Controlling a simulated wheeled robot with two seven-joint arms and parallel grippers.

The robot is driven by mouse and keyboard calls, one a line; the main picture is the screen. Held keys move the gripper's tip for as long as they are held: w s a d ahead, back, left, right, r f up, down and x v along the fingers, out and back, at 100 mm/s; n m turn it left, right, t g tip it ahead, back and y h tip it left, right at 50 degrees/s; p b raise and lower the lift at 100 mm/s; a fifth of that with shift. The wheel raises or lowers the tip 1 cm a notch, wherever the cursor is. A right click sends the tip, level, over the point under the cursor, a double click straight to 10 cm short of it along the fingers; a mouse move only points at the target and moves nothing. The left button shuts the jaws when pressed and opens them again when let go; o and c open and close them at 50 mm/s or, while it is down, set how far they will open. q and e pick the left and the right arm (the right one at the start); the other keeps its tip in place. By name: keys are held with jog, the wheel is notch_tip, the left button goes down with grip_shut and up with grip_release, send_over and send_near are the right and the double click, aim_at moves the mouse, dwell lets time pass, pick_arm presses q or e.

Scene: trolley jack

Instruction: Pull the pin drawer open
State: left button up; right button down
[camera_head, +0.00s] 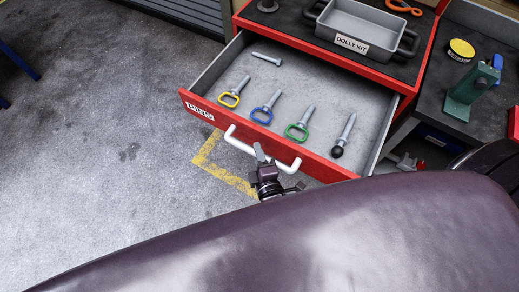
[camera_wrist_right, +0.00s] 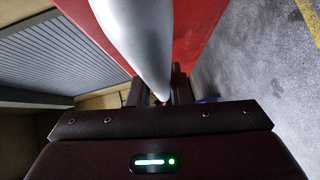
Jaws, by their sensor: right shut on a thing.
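The red pin drawer (camera_head: 255,136), labelled PINS, stands pulled out from the red cabinet, with its inside in plain view. Its white bar handle (camera_head: 236,139) runs along the front. My right gripper (camera_head: 262,156) is shut on the handle near its middle. In the right wrist view the handle (camera_wrist_right: 140,40) passes between the fingers of the right gripper (camera_wrist_right: 160,95), close to the red front. In the drawer lie pins with a yellow grip (camera_head: 229,99), a blue grip (camera_head: 262,115) and a green grip (camera_head: 297,131). My left gripper is not in view.
A black-knobbed pin (camera_head: 343,135) and a plain bolt (camera_head: 266,58) also lie in the drawer. A grey DOLLY KIT tray (camera_head: 366,25) stands on the cabinet top. A green tool (camera_head: 469,90) and yellow tin (camera_head: 461,50) stand at right.

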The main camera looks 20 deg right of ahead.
jog(key=c, duration=1.3)
grip_release()
jog(key=s, duration=0.2)
jog(key=s+b, duration=0.1)
jog(key=s, duration=0.2)
jog(key=s+r, duration=0.1)
jog(key=s, duration=0.1)
jog(key=shift+s+a+b, duration=0.25)
jog(key=shift+s+b, duration=0.1)
jog(key=shift+b, duration=0.05)
